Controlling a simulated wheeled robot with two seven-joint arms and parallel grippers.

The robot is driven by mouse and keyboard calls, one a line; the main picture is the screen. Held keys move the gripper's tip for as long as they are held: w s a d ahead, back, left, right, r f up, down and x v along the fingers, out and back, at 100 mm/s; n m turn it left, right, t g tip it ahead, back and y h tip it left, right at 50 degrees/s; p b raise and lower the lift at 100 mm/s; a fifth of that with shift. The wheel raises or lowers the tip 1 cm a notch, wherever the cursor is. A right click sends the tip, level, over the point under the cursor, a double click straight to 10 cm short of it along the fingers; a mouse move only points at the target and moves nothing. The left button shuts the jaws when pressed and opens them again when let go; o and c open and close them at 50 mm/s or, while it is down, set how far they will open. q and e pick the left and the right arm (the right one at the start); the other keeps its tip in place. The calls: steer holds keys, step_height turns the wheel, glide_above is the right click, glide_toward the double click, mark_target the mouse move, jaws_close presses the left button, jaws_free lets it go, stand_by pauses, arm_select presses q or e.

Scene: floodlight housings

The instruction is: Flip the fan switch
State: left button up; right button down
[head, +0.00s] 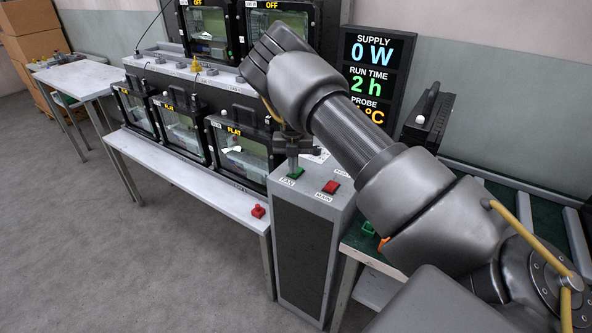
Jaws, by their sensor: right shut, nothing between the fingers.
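The fan switch (298,174) is a small green rocker on top of a grey pedestal (312,199), behind a label reading FAN. My right gripper (292,168) points down at it, shut and empty, with its tips at or just above the green switch. I cannot tell whether they touch. The tips partly cover the switch, so its position is unclear. A red switch (331,187) labelled MAIN sits just to the right on the same pedestal. My left gripper is out of view.
A display (374,75) reads supply 0 W and run time 2 h; my arm partly covers its probe line. Glass-fronted housings (240,150) stand on a bench left of the pedestal, marked OFF or FLAT. A red object (258,211) lies at the bench's front edge. Floor at left is clear.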

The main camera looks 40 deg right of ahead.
step_height(320, 180, up, 7)
steer(key=p, duration=0.5)
steer(key=shift+f, duration=0.15)
stand_by(0.4)
